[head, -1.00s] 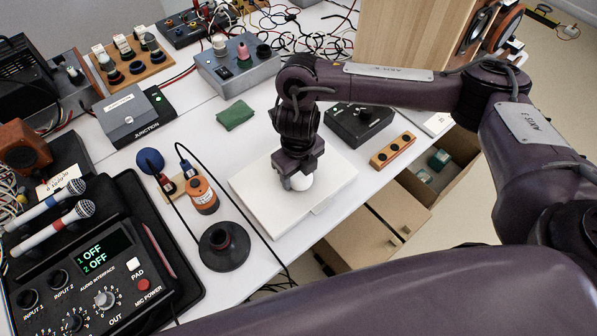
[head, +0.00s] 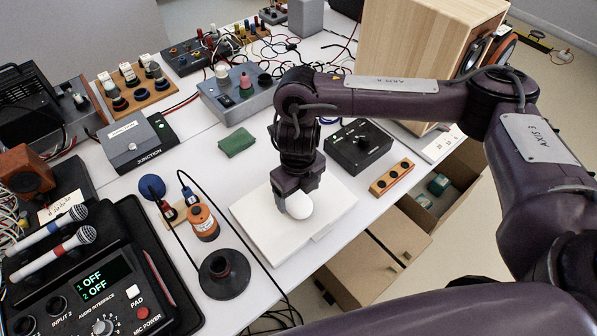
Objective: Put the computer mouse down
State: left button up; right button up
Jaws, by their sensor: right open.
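The white computer mouse (head: 300,206) rests on a flat white slab (head: 262,235), which looks like a closed laptop or thin box, on the table. My right gripper (head: 296,200) points down just behind and over the mouse in the head view. Its jaws are open, and the fingers hide the mouse's back part. Whether a finger still touches the mouse cannot be told. My left gripper does not show.
A black knob box (head: 358,146) and an orange strip (head: 392,178) lie to the right of the slab. An orange canister (head: 203,222) and a dark round stand (head: 224,275) are to its left. A green cloth (head: 236,142) lies behind.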

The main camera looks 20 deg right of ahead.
aim_at(298, 201)
notch_tip(298, 201, up, 8)
jog(key=shift+p, duration=0.4)
jog(key=shift+s, duration=0.1)
